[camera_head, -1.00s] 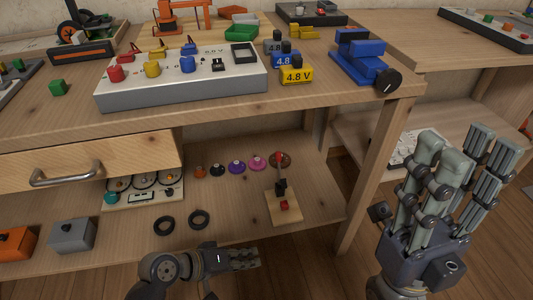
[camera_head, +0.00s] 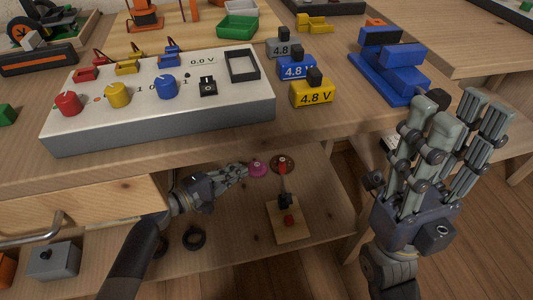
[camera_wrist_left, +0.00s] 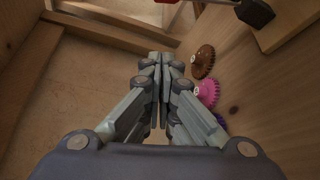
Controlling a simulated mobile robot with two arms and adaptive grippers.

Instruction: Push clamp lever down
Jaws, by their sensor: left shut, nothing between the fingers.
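The clamp (camera_head: 284,203) stands on a small wooden base (camera_head: 289,236) on the lower shelf. Its lever (camera_head: 282,180) points up, with a red part near its top end and a red tip low at the front. In the left wrist view a red-and-black part of the clamp (camera_wrist_left: 255,12) shows at the top edge, cut off. My left gripper (camera_head: 243,170) is shut and empty, under the tabletop to the left of the lever and apart from it. It also shows in the left wrist view (camera_wrist_left: 160,62). My right gripper (camera_head: 459,108) is open and empty, in front of the bench's right end.
A pink gear (camera_head: 258,169) and a brown gear (camera_head: 283,163) are close to my left fingertips. The tabletop edge (camera_head: 190,160) overhangs the shelf. A black ring (camera_head: 194,238) lies by my left arm. A blue vise (camera_head: 390,65) stands above, near my right gripper.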

